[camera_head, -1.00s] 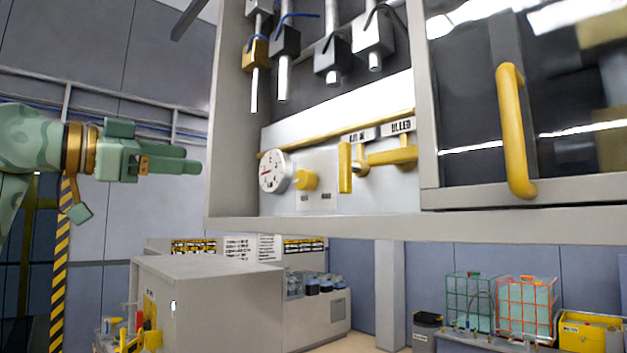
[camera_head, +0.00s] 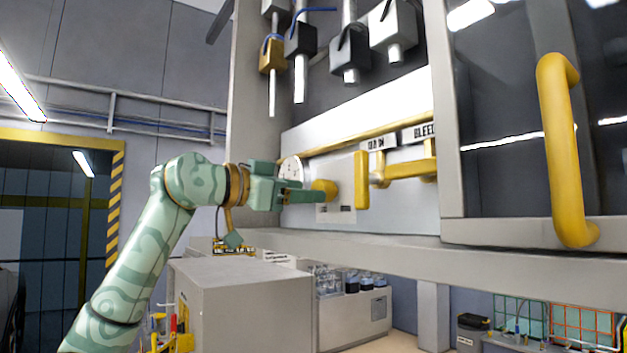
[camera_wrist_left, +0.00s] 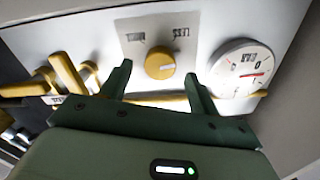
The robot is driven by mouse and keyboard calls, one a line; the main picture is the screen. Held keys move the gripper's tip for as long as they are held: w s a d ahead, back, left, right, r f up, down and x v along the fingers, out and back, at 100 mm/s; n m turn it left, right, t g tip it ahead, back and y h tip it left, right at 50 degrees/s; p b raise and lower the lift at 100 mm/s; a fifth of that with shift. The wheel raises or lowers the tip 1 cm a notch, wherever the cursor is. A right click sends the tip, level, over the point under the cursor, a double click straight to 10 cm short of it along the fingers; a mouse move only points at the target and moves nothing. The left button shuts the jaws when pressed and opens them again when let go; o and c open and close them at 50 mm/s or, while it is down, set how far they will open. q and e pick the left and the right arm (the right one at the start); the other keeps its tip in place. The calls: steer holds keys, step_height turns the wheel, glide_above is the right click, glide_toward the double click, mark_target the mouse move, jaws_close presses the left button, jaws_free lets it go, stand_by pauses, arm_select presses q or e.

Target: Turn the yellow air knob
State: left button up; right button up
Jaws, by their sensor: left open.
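The yellow air knob (camera_head: 326,188) is a round knob on a white panel inside the cabinet. In the left wrist view the knob (camera_wrist_left: 160,63) lies ahead of the fingertips, roughly midway between them, with a pale mark on its face and small labels above it. My left gripper (camera_head: 312,195) is open, its green fingers reaching to the knob from the left. In the left wrist view the fingers (camera_wrist_left: 160,70) are apart with nothing between them but the view of the knob; I cannot tell whether they touch it. My right gripper is not in view.
A round gauge (camera_wrist_left: 241,68) sits beside the knob, close to one finger. A yellow valve lever (camera_head: 362,180) stands right of the knob. The cabinet's lower ledge (camera_head: 350,243) runs below. A yellow door handle (camera_head: 562,150) is farther right.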

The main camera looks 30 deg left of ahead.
arm_select(q)
steer(key=shift+p+x, duration=0.4)
steer(key=shift+x, duration=0.65)
steer(key=shift+w+d, duration=0.15)
steer(key=shift+w, duration=0.3)
steer(key=c, duration=1)
steer(key=shift+o, duration=0.2)
